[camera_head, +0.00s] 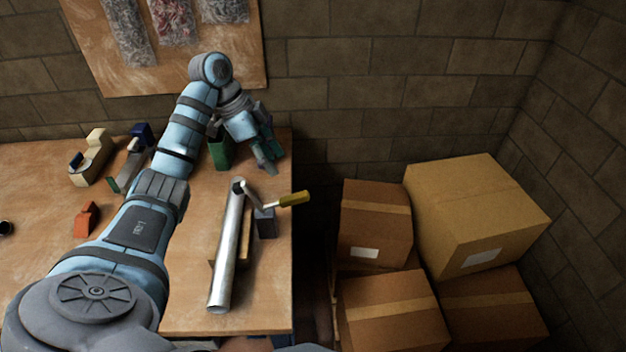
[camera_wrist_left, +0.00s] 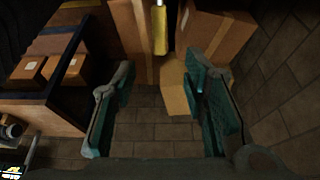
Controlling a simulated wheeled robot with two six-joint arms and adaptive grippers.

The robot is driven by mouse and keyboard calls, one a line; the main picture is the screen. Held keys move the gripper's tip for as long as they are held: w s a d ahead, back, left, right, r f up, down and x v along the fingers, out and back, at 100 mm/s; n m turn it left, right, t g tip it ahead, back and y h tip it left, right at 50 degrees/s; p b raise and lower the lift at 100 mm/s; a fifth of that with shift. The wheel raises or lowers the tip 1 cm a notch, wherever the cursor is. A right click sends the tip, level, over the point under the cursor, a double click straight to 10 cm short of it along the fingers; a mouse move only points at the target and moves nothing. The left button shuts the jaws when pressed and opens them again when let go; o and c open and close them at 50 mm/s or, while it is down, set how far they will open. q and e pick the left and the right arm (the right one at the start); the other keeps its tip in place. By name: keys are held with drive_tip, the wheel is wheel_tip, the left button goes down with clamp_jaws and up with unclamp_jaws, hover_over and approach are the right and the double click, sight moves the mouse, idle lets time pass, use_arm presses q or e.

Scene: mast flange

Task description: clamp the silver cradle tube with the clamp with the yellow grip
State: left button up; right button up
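The silver tube (camera_head: 227,250) lies lengthwise near the right edge of the table, beside a wooden block that is partly hidden by it. The clamp with the yellow grip (camera_head: 293,198) is by the tube's far end. Its dark block (camera_head: 265,222) is right of the tube, and its handle sticks out past the table edge. I cannot tell whether its jaw presses on the tube. My left gripper (camera_head: 245,157) is open and empty beyond the tube's far end. The yellow grip (camera_wrist_left: 160,30) also shows ahead of the open fingers in the left wrist view. My right gripper is not in view.
A beige tape dispenser (camera_head: 90,160), a green-and-blue tool (camera_head: 130,160) and an orange block (camera_head: 85,219) are on the table (camera_head: 190,315) at left. Several cardboard boxes (camera_head: 390,315) are stacked right of the table.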

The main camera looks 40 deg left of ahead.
sight(295, 196)
use_arm(q)
drive_tip(key=x, duration=0.5)
drive_tip(key=s+b+x, duration=0.1)
drive_tip(key=x, duration=0.2)
drive_tip(key=shift+d+f, duration=0.25)
drive_tip(key=shift+f, duration=0.15)
drive_tip(key=x, duration=0.2)
drive_tip(key=w+x, duration=0.1)
drive_tip(key=x, duration=0.2)
drive_tip(key=shift+w+a, duration=0.1)
drive_tip(key=shift+a, duration=0.1)
drive_tip(key=shift+w+f, duration=0.1)
drive_tip(key=shift+f, duration=0.1)
drive_tip(key=shift+s+r, duration=0.15)
drive_tip(key=shift+s, duration=0.1)
drive_tip(key=shift+s+r, duration=0.1)
drive_tip(key=shift+c, duration=2.6)
clamp_jaws()
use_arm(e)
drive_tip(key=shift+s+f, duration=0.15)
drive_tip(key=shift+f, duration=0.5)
